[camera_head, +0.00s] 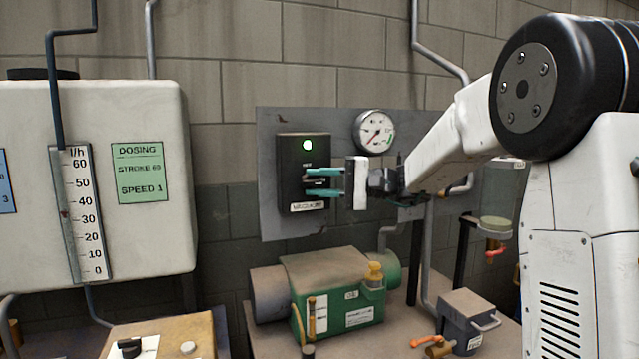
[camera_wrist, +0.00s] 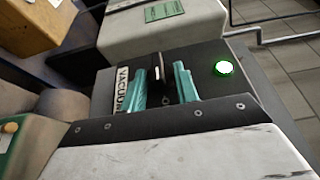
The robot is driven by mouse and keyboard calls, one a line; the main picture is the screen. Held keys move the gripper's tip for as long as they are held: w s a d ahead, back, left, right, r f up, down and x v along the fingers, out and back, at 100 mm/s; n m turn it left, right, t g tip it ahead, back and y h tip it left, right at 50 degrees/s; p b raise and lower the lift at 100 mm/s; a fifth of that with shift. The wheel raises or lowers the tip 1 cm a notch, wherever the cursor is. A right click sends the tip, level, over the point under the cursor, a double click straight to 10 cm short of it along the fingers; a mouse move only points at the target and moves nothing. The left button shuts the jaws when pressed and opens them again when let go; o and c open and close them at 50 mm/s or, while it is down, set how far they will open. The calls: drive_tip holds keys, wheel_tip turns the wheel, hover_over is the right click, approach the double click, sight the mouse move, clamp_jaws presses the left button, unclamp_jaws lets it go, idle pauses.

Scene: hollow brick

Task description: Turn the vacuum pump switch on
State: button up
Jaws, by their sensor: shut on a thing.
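The vacuum switch box (camera_head: 290,160) is a dark box on a grey wall panel, with a label reading VACUUM (camera_head: 306,206) at its lower edge. A green lamp (camera_head: 307,145) glows at its top; the lamp also shows in the wrist view (camera_wrist: 223,69). My gripper (camera_head: 310,183) is at the box front, its two teal fingers one above the other. In the wrist view my gripper (camera_wrist: 161,74) has its fingers on either side of the small switch lever (camera_wrist: 157,74), shut on it. In the head view the fingers largely hide the lever.
A pressure gauge (camera_head: 374,131) is on the panel to the right of the box. A green pump (camera_head: 345,295) stands on the bench below. A white dosing tank (camera_head: 60,240) stands at the left. Pipes run along the block wall. A grey box (camera_head: 465,312) with an orange-handled valve is at the lower right.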

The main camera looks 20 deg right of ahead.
drive_tip(key=o, duration=1)
drive_tip(key=shift+c, duration=0.2)
drive_tip(key=v, duration=0.8)
drive_tip(key=shift+w, duration=0.1)
